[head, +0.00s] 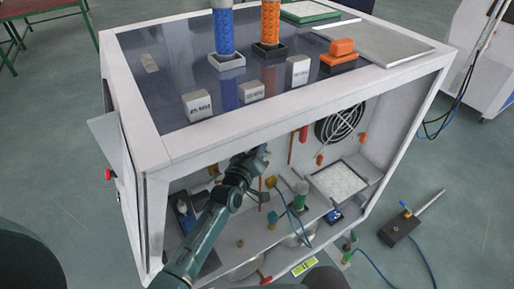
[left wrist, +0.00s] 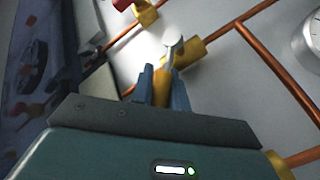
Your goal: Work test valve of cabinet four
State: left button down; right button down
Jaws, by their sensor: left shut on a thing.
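The cabinet (head: 155,130) is a white-framed box with an open front and pipework inside. My left arm reaches from the lower left into the opening. My left gripper (head: 256,162) is at the upper middle of the opening, near the back panel. In the left wrist view, the left gripper (left wrist: 163,88) has its blue fingers shut on a valve (left wrist: 173,48) with a brass body and a pale metal lever. The valve sits on copper piping, and the fingers hide part of it. I cannot read any label on it. My right gripper is in neither view.
Copper pipes (left wrist: 275,62) and a round gauge (left wrist: 312,40) are close by. A fan grille (head: 340,121) and a white tray (head: 338,181) are inside to the right. A burner-like tool (head: 403,226) lies on the open floor at right.

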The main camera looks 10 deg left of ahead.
pick_arm(q)
jog(key=c, duration=1.4)
grip_release()
jog(key=shift+o, duration=0.2)
jog(key=shift+s, duration=0.1)
jog(key=s+a+r, duration=0.1)
jog(key=s+a, duration=0.1)
jog(key=s, duration=1)
jog(key=shift+s, duration=0.4)
jog(key=shift+c, duration=0.5)
